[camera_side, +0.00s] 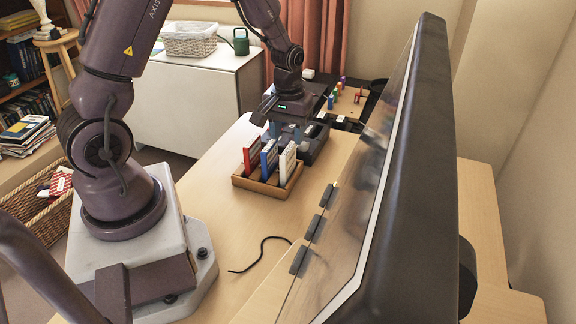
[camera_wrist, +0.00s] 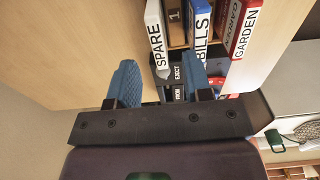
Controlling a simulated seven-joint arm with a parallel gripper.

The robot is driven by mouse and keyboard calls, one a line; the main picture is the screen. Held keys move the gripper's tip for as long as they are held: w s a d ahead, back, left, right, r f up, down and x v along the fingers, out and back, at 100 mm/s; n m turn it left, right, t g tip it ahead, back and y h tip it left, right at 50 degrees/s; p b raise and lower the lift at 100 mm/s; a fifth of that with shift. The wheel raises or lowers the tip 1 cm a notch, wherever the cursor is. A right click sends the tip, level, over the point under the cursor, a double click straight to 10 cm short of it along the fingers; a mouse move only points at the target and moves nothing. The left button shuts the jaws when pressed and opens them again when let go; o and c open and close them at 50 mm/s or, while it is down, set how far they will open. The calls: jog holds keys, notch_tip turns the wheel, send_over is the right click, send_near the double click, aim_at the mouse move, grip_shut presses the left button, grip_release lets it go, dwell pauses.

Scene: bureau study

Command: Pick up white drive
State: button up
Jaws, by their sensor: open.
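The white drive (camera_side: 287,163) stands upright in a wooden tray (camera_side: 262,187), at the right end of a row with a blue drive (camera_side: 268,159) and a red drive (camera_side: 251,155). In the wrist view the white drive (camera_wrist: 156,38) reads SPARE, the blue drive (camera_wrist: 199,24) reads BILLS and the red drive (camera_wrist: 243,27) reads GARDEN. My gripper (camera_side: 287,130) is open and empty, just behind the tray and above a dark device. Its blue fingers (camera_wrist: 158,62) are apart from the drives.
The dark device (camera_side: 314,143) has a label reading EJECT (camera_wrist: 176,73). A large monitor (camera_side: 440,170) stands close on the right. A black cable (camera_side: 262,252) lies on the desk in front of the tray. Small coloured items (camera_side: 341,85) stand on a board behind. The desk left of the tray is clear.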

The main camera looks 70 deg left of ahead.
aim_at(288, 160)
notch_tip(288, 160, down, 8)
jog(key=shift+d+r, duration=0.1)
jog(key=shift+d, duration=0.05)
dwell(0.3)
grip_shut()
